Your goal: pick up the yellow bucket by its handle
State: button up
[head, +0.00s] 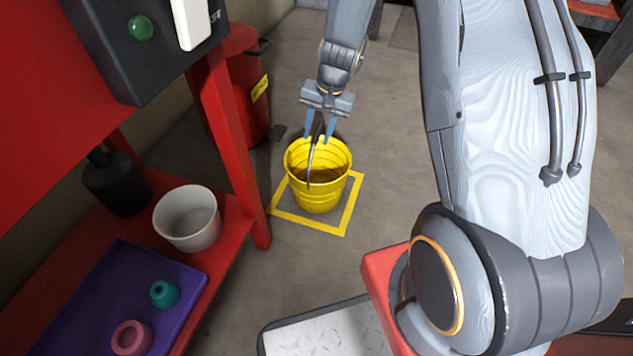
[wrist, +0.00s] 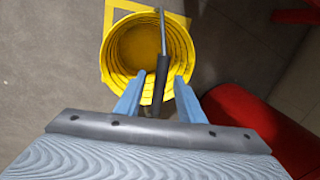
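The yellow bucket (head: 318,197) stands upright on the floor inside a yellow taped square (head: 341,222). In the wrist view the bucket (wrist: 113,66) is seen from above, with its open mouth showing. Its handle (head: 311,160) stands up over the mouth: a thin metal bail with a black grip (wrist: 161,82). My gripper (head: 319,138) is above the bucket, pointing down, with its two blue fingers apart. In the wrist view my gripper (wrist: 157,88) has the black grip between its fingers, with a gap on each side. The fingertips overlap the near rim there; I cannot tell whether they touch it.
A red bench stands at left with a white bucket (head: 188,220), a black container (head: 117,184) and a purple tray (head: 120,300) on its shelf. A red bin (head: 249,90) stands behind it and shows in the wrist view (wrist: 225,105). The floor right of the bucket is clear.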

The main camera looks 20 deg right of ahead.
jog(key=shift+f, duration=0.3)
jog(key=shift+r, duration=0.1)
grip_shut()
notch_tip(320, 180, up, 10)
jog(key=p, duration=0.5)
notch_tip(320, 180, up, 3)
jog(key=p, duration=0.3)
jog(key=shift+p, duration=0.3)
